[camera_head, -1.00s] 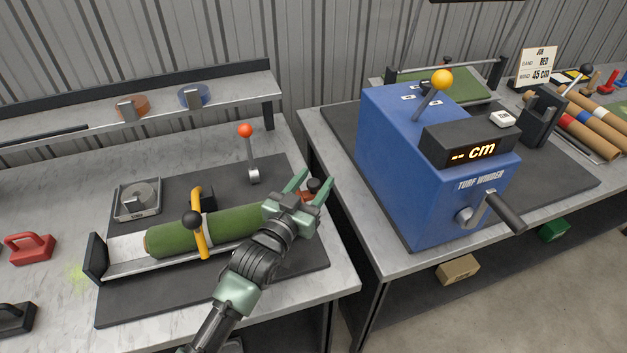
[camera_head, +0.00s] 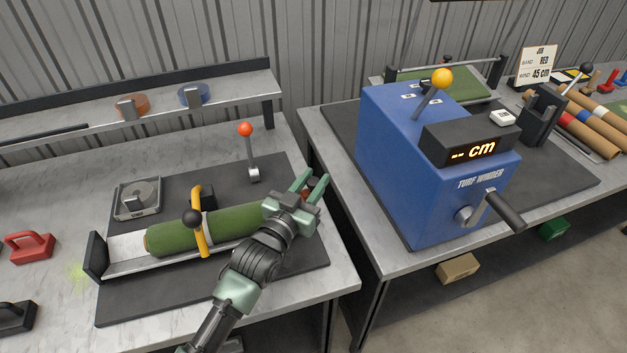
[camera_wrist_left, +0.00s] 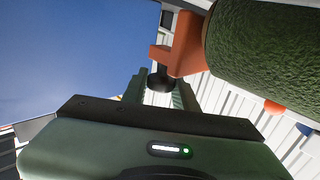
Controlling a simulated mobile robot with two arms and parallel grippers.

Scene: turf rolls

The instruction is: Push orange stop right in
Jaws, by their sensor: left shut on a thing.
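The orange stop (camera_wrist_left: 186,42) stands at the right end of the green turf roll (camera_head: 235,222). In the wrist view it is against or very close to the end of the roll (camera_wrist_left: 270,50); I cannot tell which. Its black knob (camera_wrist_left: 160,80) sits between the fingers of my left gripper (camera_head: 312,184), which is shut on it. In the head view the fingers hide most of the stop. The roll lies in a metal trough (camera_head: 128,248) under a yellow clamp arch (camera_head: 199,235). My right gripper is not in view.
A black end plate (camera_head: 95,257) closes the trough's left end. A red-knobbed lever (camera_head: 249,150) stands behind the trough. The blue turf winder (camera_head: 400,165) stands on the table to the right, across a narrow gap. A red-handled block (camera_head: 30,247) lies at the left.

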